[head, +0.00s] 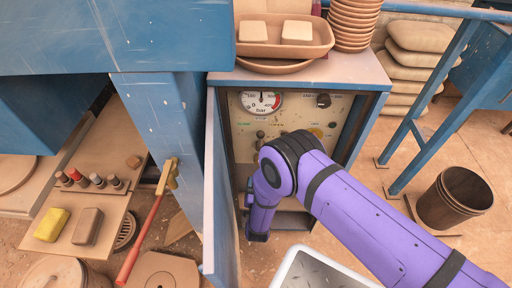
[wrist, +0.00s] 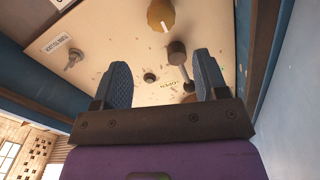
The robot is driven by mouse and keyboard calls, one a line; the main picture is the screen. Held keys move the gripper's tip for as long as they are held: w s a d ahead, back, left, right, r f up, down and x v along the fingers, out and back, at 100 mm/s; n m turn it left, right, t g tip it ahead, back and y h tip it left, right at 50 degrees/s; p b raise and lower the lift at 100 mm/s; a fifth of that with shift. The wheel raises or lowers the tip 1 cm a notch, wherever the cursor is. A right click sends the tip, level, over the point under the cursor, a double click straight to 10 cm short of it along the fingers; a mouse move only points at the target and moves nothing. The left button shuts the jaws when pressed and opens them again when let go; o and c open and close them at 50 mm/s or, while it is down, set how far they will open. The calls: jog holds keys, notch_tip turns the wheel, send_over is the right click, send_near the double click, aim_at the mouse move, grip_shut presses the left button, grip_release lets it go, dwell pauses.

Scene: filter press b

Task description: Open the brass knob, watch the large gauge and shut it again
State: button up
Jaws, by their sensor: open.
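The large gauge (head: 262,101) is a white dial with a red section at the upper left of the cabinet panel in the head view. Its needle stands about upright. The brass knob (wrist: 161,15) has a white mark and sits at the top of the wrist view, ahead of my fingertips. My gripper (wrist: 166,80) is open, its blue-padded fingers pointing at the panel. A dark-headed toggle lever (wrist: 178,52) shows between the fingers, nearer the right one; I cannot tell whether they touch.
The cabinet's blue door (head: 222,195) stands open at the left of the panel. Trays and stacked bowls (head: 354,20) rest on its top. A red-handled tool (head: 140,235) leans at left, and a white bin (head: 318,271) stands in front below. A brown bucket (head: 454,198) is at right.

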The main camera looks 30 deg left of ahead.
jog(key=x, duration=1.1)
jog(key=shift+w+a+f, duration=0.1)
jog(key=shift+w+a, duration=0.1)
jog(key=shift+w, duration=0.05)
jog(key=c, duration=0.9)
